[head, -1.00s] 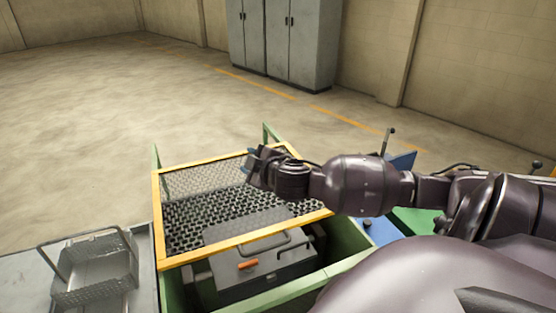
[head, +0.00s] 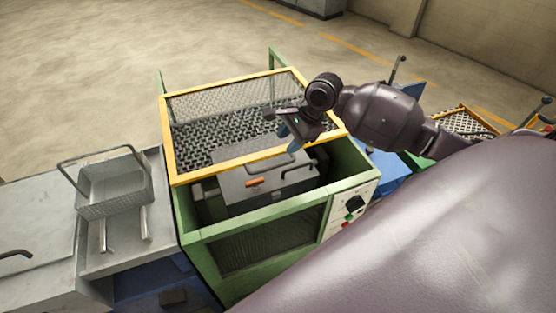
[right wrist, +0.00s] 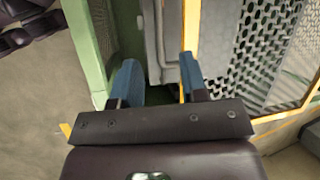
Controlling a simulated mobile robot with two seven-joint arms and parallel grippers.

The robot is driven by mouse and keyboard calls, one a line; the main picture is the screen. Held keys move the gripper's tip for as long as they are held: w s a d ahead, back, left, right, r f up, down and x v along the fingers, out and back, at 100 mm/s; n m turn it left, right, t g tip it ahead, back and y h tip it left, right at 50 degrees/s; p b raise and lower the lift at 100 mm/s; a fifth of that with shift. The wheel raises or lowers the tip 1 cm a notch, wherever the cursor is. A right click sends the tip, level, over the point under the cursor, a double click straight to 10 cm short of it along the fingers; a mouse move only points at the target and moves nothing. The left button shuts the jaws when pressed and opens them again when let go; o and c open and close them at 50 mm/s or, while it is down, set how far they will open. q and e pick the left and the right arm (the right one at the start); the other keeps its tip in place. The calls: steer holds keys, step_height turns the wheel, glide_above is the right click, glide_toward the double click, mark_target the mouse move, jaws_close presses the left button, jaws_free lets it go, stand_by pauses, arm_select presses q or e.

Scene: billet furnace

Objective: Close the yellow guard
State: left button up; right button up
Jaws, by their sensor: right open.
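The yellow guard (head: 169,140) is a yellow-framed mesh panel over the top of a green machine frame (head: 210,228) in the head view. It looks raised, with the machine's top open below its near bar. My right gripper (head: 282,135) is over the guard's right part, fingers pointing left and down. In the right wrist view the gripper (right wrist: 155,78) has its two blue fingers apart, with nothing clearly held between them. A yellow bar (right wrist: 190,35) of the guard runs close by the right finger. I cannot tell whether they touch. My left gripper is not in view.
Inside the machine is a grey box (head: 265,185) with a dark handle and an orange piece. A wire basket (head: 115,190) stands on a grey bench at the left. A control panel (head: 348,208) is on the machine's front right. Open floor lies behind.

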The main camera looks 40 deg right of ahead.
mark_target(271, 167)
steer(key=shift+m, duration=0.7)
steer(key=x, duration=1.1)
steer(key=shift+s, duration=0.2)
steer(key=shift+d, duration=0.1)
jaws_close()
